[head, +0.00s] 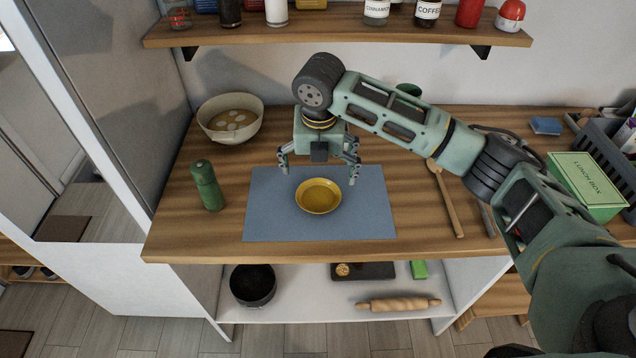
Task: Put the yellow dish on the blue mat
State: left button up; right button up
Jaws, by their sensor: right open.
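The yellow dish (318,197) rests on the blue mat (275,222), near the middle of it. The mat lies flat on the wooden counter, close to its front edge. My right gripper (319,172) is over the back part of the mat, behind and above the dish. Its fingers are spread wide, and nothing is between them. The dish looks apart from the fingers. My left gripper is not in the head view.
A wooden spoon (447,203) lies to the right. A green lunch box (586,183) is at the far right. A shelf (340,31) with jars hangs above.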

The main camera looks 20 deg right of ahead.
notch_tip(320, 180, up, 2)
jog(key=shift+s+r, duration=0.15)
jog(key=shift+r, duration=0.05)
